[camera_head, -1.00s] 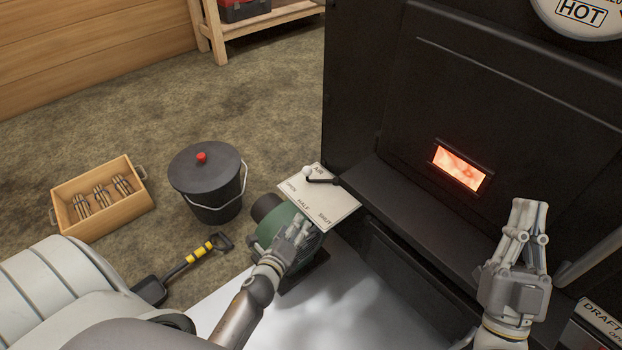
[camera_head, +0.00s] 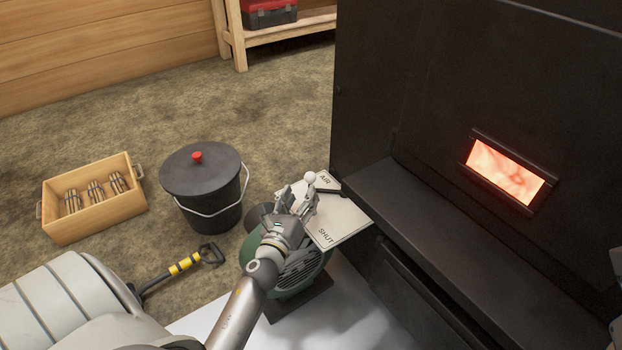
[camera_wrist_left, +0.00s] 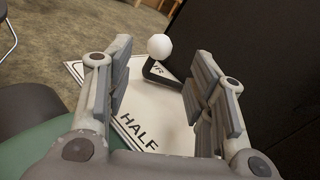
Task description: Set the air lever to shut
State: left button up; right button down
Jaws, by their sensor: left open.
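The air lever is a short black arm with a white ball knob (camera_head: 310,177), over a white label plate (camera_head: 345,222) reading AIR and SHUT. Its knob end points left, away from the SHUT mark. My left gripper (camera_head: 299,194) is open and empty, its fingertips just below the knob and over the plate's left part, hiding the other labels. In the left wrist view the knob (camera_wrist_left: 159,47) shows beyond and between the open fingers (camera_wrist_left: 162,90), apart from them; HALF is readable below. Only a grey sliver of my right gripper (camera_head: 616,262) shows at the right edge.
A green blower (camera_head: 300,275) sits under the plate. The black stove (camera_head: 430,190) with a glowing window (camera_head: 503,172) stands right. A lidded black bucket (camera_head: 205,180), a wooden crate (camera_head: 100,215) and a shovel (camera_head: 185,264) are on the floor at left.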

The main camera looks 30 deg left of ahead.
aim_at(308, 181)
pick_arm(q)
jog(key=b+x, duration=0.1)
jog(key=x, duration=0.7)
jog(key=shift+w, duration=0.1)
grip_shut()
